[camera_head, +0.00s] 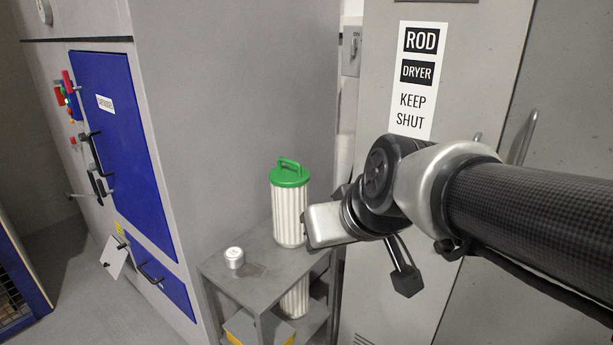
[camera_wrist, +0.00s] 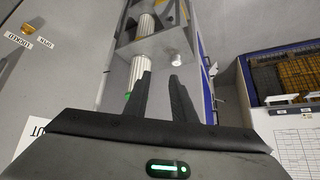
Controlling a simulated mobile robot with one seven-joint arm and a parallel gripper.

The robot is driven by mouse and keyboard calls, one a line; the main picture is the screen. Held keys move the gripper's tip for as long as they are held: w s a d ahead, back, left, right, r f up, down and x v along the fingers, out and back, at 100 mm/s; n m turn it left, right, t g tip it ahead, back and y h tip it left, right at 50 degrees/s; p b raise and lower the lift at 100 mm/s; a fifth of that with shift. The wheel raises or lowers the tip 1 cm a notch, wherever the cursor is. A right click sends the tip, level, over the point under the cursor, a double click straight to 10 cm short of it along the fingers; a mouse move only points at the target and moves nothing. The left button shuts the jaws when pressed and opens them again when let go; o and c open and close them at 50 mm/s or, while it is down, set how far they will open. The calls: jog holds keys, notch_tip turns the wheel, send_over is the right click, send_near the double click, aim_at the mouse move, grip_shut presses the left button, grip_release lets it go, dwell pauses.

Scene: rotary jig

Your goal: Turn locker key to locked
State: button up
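The locker key (camera_wrist: 28,28) shows as a small brass-orange piece at the upper left of the wrist view, on a grey panel. A "LOCKED" label (camera_wrist: 18,40) lies below-left of it, and a second small label (camera_wrist: 45,42) lies to its right. The key's exact angle is too small to tell. I cannot make out the key in the head view. My gripper (camera_wrist: 162,78) has its two black fingers apart with nothing between them. It is away from the key, which lies left of the fingers.
A grey cabinet with a "ROD DRYER KEEP SHUT" sign (camera_head: 415,80) stands behind my arm. A grey stand (camera_head: 222,272) holds a green-capped white filter (camera_head: 289,205) and a small silver tin (camera_head: 234,258). A grey machine with a blue door (camera_head: 115,130) is at left.

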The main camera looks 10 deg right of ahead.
jog(key=w+d+f+t+h+b, duration=0.25)
jog(key=w+f, duration=0.35)
jog(key=w, duration=0.4)
jog(key=w+d+f+t+h+b, duration=0.25)
jog(key=w+d+f, duration=0.2)
jog(key=w, duration=0.55)
jog(key=w+d+f+g+h+b, duration=0.2)
jog(key=d+f+h+b, duration=0.25)
jog(key=d+f, duration=0.4)
jog(key=s+d+f+n+g+h+b, duration=0.2)
jog(key=s+d+f+g+h, duration=0.2)
jog(key=s+d+f+h, duration=0.35)
jog(key=w+d+r+b, duration=0.1)
jog(key=w+d, duration=0.2)
jog(key=d, duration=0.5)
jog(key=w+d+h+b, duration=0.1)
jog(key=w+d, duration=0.2)
jog(key=d, duration=0.5)
jog(key=shift+w+r+n, duration=0.3)
jog(key=shift+w+r, duration=0.1)
grip_shut()
